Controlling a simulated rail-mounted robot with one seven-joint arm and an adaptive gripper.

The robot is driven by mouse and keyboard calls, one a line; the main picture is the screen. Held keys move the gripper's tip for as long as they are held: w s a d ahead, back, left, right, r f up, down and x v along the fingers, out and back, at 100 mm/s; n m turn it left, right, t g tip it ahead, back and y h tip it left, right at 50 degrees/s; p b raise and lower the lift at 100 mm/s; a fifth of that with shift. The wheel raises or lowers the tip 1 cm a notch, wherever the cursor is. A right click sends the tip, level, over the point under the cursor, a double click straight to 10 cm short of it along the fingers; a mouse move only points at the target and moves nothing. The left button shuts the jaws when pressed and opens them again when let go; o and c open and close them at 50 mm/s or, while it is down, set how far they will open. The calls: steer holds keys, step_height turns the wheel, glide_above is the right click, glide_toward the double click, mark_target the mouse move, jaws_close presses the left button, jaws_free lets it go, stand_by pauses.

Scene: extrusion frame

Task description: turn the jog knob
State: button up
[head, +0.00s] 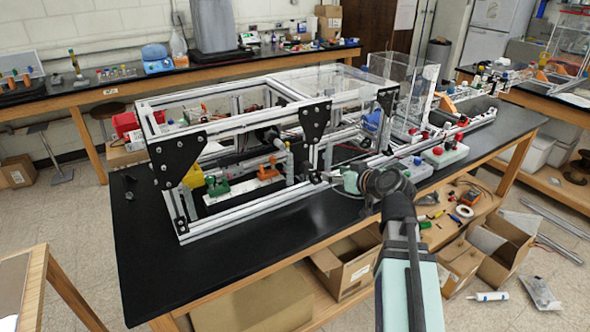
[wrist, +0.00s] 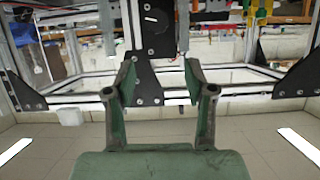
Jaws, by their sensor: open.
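I cannot make out the jog knob for certain in either view. In the head view, control boxes (head: 447,153) with red and other coloured buttons stand at the right part of the black table, beyond my arm. My gripper (head: 337,177) is at the front right corner of the extrusion frame (head: 225,130), pointing left. In the wrist view, which looks upside down, my two fingers (wrist: 159,75) are apart with nothing between them. A black corner plate (wrist: 145,84) of the frame shows behind the gap. I cannot tell whether the fingers touch the frame.
The black tabletop (head: 150,270) is clear in front of the frame. Inside the frame are green and orange parts (head: 268,172). A clear box (head: 405,85) stands on the frame's right side. Open cardboard boxes (head: 345,268) and tools lie on the shelf below.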

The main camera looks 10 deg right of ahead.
mark_target(309, 167)
steer(key=p+x, duration=0.1)
steer(key=x, duration=0.4)
steer(key=p+x, duration=0.2)
steer(key=x, duration=0.3)
steer(key=p+x, duration=0.1)
steer(key=x, duration=0.5)
steer(key=shift+w+d+f+p, duration=0.1)
steer(key=shift+w+d+p, duration=0.05)
steer(key=shift+d+p, duration=0.2)
steer(key=shift+w+a+f, duration=0.25)
steer(key=shift+w+f, duration=0.1)
steer(key=shift+w, duration=0.1)
steer(key=c, duration=0.9)
